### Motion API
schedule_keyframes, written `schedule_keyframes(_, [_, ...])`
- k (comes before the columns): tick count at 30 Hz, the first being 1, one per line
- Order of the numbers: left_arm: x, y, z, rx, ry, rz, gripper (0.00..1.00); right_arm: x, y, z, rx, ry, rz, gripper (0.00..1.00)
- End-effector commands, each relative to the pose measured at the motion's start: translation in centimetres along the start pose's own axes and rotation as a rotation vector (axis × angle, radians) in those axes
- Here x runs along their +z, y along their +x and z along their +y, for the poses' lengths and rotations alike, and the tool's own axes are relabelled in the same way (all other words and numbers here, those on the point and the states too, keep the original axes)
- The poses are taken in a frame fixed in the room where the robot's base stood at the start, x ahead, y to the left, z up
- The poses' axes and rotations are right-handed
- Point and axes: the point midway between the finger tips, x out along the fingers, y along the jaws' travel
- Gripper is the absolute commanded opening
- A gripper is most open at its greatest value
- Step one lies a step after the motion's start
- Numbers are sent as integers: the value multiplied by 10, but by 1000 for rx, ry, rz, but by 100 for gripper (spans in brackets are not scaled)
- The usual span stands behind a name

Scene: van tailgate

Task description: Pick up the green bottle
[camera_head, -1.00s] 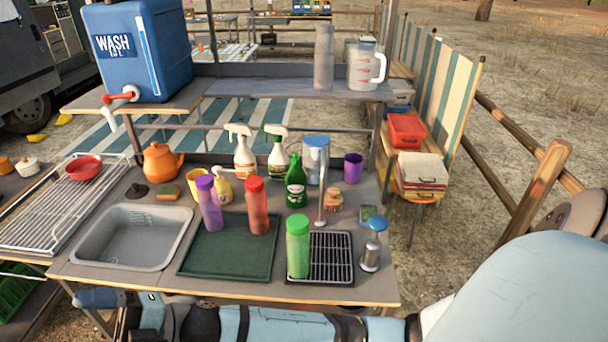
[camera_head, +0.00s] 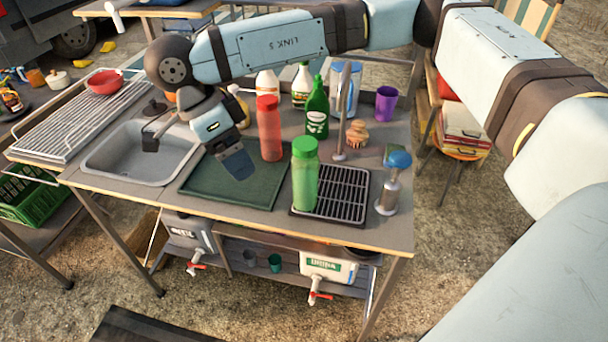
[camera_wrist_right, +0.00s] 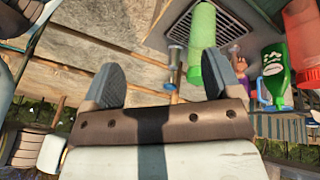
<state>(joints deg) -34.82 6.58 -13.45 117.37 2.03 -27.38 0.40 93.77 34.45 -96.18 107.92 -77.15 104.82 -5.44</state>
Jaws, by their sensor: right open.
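A translucent green bottle with a green cap (camera_head: 304,174) stands upright at the left edge of the black drying rack (camera_head: 357,192). It also shows in the right wrist view (camera_wrist_right: 202,45), beyond the right fingertip. A darker green bottle with a white label (camera_head: 316,112) stands behind it; it also shows in the wrist view (camera_wrist_right: 273,66). My right gripper (camera_head: 193,150) is open and empty, its fingers spread above the sink and green mat, left of and apart from the translucent bottle. My left gripper is not in view.
A red bottle (camera_head: 268,130) stands between my right gripper and the green bottles. A blue-topped dispenser (camera_head: 392,182) is right of the rack; a tap (camera_head: 342,120) rises behind it. The grey sink (camera_head: 110,165) is left. The green mat's front (camera_head: 225,195) is clear.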

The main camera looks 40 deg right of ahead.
Motion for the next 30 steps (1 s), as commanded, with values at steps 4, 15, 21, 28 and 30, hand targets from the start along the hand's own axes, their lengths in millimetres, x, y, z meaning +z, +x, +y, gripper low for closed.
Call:
schedule_keyframes(4, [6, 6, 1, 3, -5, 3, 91, -49, -20, -25, -128, 98, 160, 84])
schedule_keyframes(15, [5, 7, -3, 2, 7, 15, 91, -83, 4, -38, -174, 151, 242, 84])
schedule_keyframes(21, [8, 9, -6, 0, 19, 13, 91, -92, 38, -44, -175, 150, 239, 84])
schedule_keyframes(28, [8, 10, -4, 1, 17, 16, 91, -96, 53, -48, -177, 150, 239, 84])
schedule_keyframes(30, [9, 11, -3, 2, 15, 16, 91, -99, 60, -50, -176, 150, 238, 84])
